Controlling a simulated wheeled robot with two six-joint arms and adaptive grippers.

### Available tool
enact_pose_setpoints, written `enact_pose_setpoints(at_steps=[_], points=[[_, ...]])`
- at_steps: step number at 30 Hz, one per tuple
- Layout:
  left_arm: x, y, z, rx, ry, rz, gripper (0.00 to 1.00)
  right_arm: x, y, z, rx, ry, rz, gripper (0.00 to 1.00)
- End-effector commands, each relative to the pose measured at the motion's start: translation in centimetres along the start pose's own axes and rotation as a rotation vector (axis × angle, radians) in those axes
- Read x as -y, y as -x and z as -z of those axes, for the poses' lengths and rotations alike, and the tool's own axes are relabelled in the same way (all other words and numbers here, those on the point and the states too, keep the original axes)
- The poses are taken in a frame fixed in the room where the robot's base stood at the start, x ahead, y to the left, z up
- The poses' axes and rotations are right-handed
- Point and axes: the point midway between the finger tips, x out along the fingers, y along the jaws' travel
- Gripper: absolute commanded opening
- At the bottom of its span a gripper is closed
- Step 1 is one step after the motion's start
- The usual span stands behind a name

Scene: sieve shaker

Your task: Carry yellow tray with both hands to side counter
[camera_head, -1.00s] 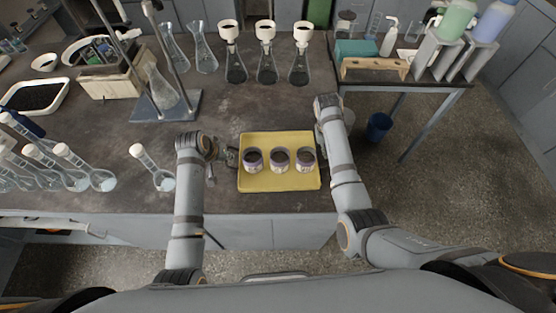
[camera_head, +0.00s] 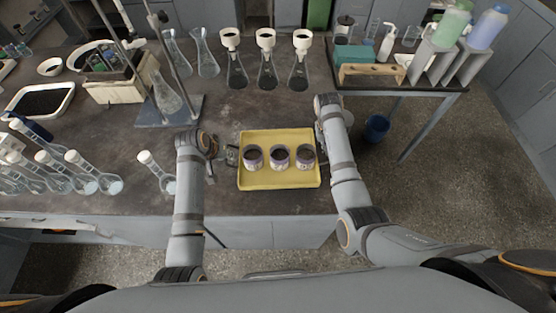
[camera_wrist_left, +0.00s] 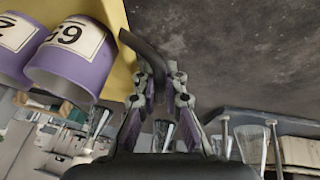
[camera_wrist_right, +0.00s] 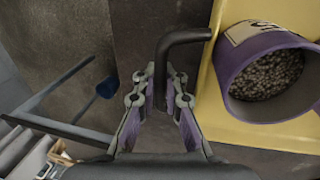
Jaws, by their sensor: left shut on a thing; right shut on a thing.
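The yellow tray (camera_head: 280,183) is in the middle of the head view, in front of me. It carries three purple cups (camera_head: 279,158) with labels and dark grainy contents. My left gripper (camera_head: 228,155) is at the tray's left side; in its wrist view, the fingers (camera_wrist_left: 160,80) are shut on a black handle (camera_wrist_left: 142,52). My right gripper is at the right side, mostly hidden by its arm in the head view; its fingers (camera_wrist_right: 165,82) are shut on the other black handle (camera_wrist_right: 184,37). The tray looks level; its height above the bench is unclear. The side counter (camera_head: 402,84) is at the upper right.
Funnel-topped flasks (camera_head: 267,70) stand behind the tray. The side counter holds a wooden rack (camera_head: 372,73), a teal box (camera_head: 354,54) and bottles (camera_head: 490,27). A blue bucket (camera_head: 376,127) is on the floor.

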Motion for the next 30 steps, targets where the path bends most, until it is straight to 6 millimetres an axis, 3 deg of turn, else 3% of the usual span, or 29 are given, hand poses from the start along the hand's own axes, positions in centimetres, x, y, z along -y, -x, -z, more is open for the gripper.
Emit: enact_pose_setpoints(at_steps=[2,16,23,30], points=[[-0.2,0.8,0.4,-0.001,0.0,-0.002,0.0,-0.1,0.9,0.0,-0.001,0.0,0.002,0.0],[-0.2,0.6,0.3,-0.001,0.001,-0.003,0.0,0.0,0.7,0.0,-0.001,0.0,0.003,0.0],[0.1,-1.0,-0.4,-0.001,0.001,-0.003,0.0,0.3,-1.0,0.0,-0.001,0.001,0.003,0.0],[0.0,-0.7,-0.2,-0.001,0.001,-0.004,0.0,0.3,-0.7,0.0,-0.001,0.001,0.003,0.0]])
